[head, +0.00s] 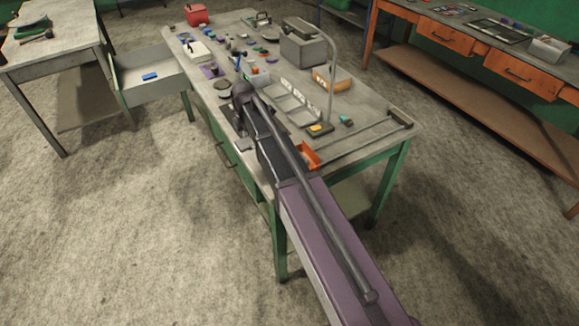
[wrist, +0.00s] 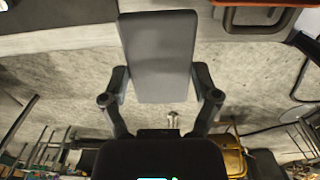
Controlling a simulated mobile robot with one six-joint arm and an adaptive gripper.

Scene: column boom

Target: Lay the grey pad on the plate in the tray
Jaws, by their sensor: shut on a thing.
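In the wrist view my gripper (wrist: 163,98) is shut on the grey pad (wrist: 160,50), a flat rectangular slab. Its two fingers press the pad's left and right sides, and the pad reaches up and away past the fingertips. A shallow grey tray (head: 291,104) lies on the workbench, right of my arm. A small orange tray (head: 306,158) sits near the bench's front edge, partly hidden by my arm. I cannot make out the plate for certain in either view.
The workbench (head: 355,125) holds many small loose parts at its far left. Bare floor lies around the bench.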

